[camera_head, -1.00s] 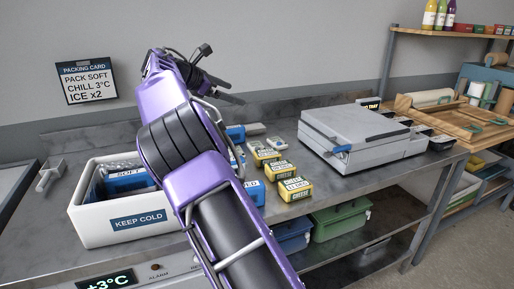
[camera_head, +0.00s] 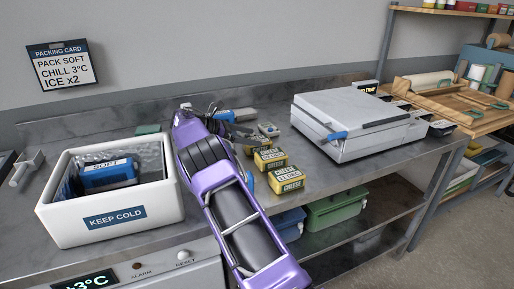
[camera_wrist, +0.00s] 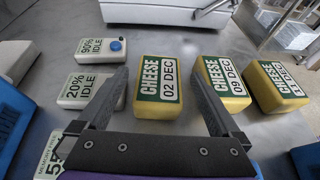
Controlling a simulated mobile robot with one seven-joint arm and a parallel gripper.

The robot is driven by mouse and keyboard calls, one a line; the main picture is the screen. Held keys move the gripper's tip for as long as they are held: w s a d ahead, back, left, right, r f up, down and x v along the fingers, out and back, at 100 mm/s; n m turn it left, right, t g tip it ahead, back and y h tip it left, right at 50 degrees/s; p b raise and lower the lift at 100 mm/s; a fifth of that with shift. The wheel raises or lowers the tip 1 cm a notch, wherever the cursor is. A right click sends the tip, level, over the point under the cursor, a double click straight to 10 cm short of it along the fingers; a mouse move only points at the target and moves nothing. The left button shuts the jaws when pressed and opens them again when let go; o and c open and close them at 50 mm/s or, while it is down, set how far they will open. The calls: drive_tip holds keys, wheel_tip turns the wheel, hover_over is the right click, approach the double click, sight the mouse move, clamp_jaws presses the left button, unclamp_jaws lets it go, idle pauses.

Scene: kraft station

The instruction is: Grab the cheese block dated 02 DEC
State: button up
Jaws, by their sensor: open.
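In the wrist view the cheese block labelled 02 DEC (camera_wrist: 158,88), yellow with a green and white label, lies on the metal counter. My gripper (camera_wrist: 160,78) is open, its dark fingers to the left and right of this block in the picture. I cannot tell whether they are level with its sides or above it. A second cheese block labelled 09 DEC (camera_wrist: 222,84) is just right of the right finger. A third cheese block (camera_wrist: 277,86) is farther right, its date hard to read. In the head view my arm partly hides the row, with the nearest block (camera_head: 287,180) in clear sight.
White packs marked 90% IDLE (camera_wrist: 100,55) and 20% IDLE (camera_wrist: 90,90) sit left of the fingers. A white KEEP COLD box (camera_head: 115,215) holding a blue pack stands at the left. A grey machine (camera_head: 355,122) stands right of the cheese.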

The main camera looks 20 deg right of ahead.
sight(265, 138)
drive_tip(key=x, duration=0.6)
drive_tip(key=shift+d+b, duration=0.3)
drive_tip(key=shift+d, duration=0.05)
drive_tip(key=shift+r, duration=0.1)
drive_tip(key=c, duration=1.5)
